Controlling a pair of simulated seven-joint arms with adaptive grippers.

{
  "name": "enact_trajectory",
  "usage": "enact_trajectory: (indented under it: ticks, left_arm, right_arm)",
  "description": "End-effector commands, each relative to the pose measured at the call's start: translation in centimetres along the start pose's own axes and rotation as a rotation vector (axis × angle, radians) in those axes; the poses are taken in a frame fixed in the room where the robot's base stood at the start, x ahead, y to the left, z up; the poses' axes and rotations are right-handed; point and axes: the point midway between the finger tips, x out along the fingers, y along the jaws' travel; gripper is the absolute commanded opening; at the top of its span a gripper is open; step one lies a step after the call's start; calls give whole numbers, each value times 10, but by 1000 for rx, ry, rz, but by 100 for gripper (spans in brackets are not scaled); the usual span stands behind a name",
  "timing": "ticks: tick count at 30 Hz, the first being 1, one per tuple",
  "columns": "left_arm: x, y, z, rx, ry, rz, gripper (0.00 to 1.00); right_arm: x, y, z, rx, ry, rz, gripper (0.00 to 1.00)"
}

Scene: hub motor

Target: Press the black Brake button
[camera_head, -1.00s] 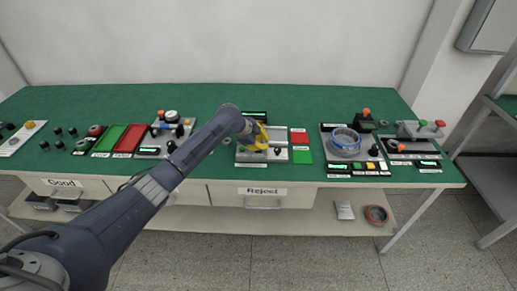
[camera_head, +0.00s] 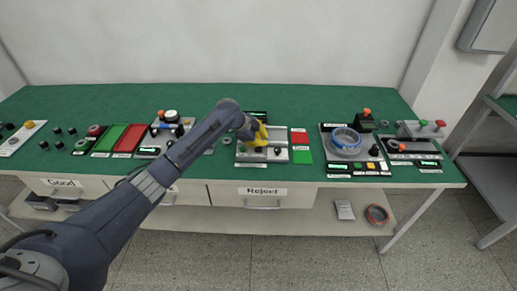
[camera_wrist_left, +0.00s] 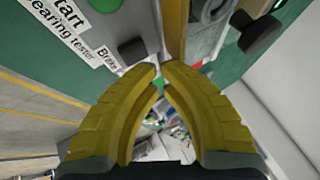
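The black Brake button (camera_wrist_left: 132,50) shows in the left wrist view, with its white "Brake" label (camera_wrist_left: 107,58) next to it. My left gripper (camera_wrist_left: 159,68) has yellow fingers whose tips come together with nothing seen between them. In that picture the tips lie just to the lower right of the button; I cannot tell their height above it. In the head view the left gripper (camera_head: 259,136) is over the grey bearing tester (camera_head: 270,157) in the middle of the bench. The Brake button cannot be made out there. My right gripper is not in view.
A green button (camera_wrist_left: 105,4) and a "Start bearing tester" label (camera_wrist_left: 68,22) are close by. A black knob (camera_wrist_left: 258,34) stands at the upper right of the wrist view.

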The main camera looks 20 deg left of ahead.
Motion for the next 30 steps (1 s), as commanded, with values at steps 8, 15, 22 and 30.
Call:
enact_trajectory:
  ticks: [8,15,22,30]
  left_arm:
    - [-20,-12,-10,3,0,-4,0]
    - [-33,-19,-18,2,1,-3,0]
    - [-37,-20,-20,1,1,-2,0]
    - [-37,-20,-20,1,1,-2,0]
  right_arm:
    - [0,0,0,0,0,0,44]
    - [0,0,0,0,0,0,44]
    - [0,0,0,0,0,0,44]
    - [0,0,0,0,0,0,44]
